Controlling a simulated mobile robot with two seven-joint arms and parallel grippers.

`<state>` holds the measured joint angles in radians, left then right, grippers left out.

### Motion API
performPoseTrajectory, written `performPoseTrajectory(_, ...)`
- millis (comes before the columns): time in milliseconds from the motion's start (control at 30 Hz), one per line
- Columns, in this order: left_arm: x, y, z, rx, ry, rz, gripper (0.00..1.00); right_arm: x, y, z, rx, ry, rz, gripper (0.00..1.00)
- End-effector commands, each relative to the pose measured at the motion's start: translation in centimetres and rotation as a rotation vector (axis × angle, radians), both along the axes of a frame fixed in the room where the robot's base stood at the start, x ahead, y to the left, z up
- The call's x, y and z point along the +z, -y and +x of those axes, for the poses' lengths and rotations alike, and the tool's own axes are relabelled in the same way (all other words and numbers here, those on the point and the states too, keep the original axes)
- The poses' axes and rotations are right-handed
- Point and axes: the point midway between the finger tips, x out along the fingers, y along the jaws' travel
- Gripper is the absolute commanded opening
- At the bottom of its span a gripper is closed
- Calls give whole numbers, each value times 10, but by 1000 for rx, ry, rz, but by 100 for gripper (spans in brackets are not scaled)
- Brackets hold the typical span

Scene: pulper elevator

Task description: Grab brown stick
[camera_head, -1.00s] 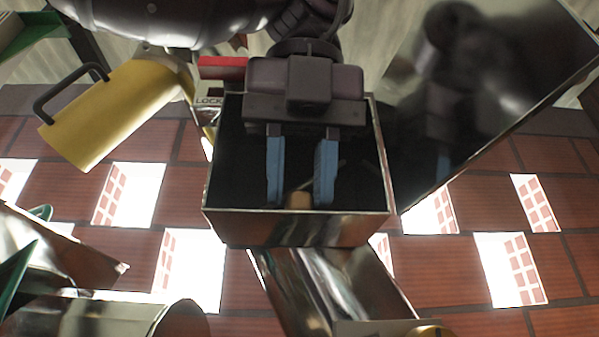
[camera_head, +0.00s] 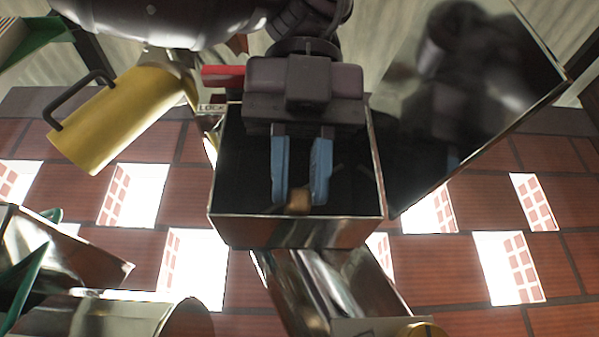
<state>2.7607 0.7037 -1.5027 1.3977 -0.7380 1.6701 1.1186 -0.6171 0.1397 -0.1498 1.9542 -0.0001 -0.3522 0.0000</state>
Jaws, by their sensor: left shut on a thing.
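The brown stick (camera_head: 299,202) shows as a short brown end inside the open metal box (camera_head: 297,232), near its front wall. The rest of it is hidden or too dark to tell. My left gripper (camera_head: 301,192) reaches down into the box. Its two blue fingers are shut on the brown stick at their tips. My right gripper is not in view.
A shiny dark metal panel (camera_head: 500,95) stands tilted at the box's right. A yellow cylinder with a dark handle (camera_head: 120,120) is at the left, beside a red part (camera_head: 222,76). A metal chute (camera_head: 335,285) slopes below the box. The floor is brick-red tiles.

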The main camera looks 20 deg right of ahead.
Motion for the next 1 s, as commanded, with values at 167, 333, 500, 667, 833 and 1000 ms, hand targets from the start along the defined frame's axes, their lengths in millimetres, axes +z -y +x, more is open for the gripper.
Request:
performPoseTrajectory(167, 0, 0, 1, -2, 0, 0, 0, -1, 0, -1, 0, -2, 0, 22)
performPoseTrajectory(333, 0, 0, 1, -2, 0, 0, 0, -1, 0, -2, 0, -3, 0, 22)
performPoseTrajectory(500, 0, 0, 1, -3, 0, 0, 36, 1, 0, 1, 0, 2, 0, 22)
performPoseTrajectory(667, 0, 0, 0, -3, 1, 0, 51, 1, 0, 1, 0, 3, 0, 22)
performPoseTrajectory(833, 0, 0, 0, -3, 1, 0, 51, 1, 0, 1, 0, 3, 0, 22)
performPoseTrajectory(1000, 7, 0, -3, -3, 1, -2, 51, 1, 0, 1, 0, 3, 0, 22)
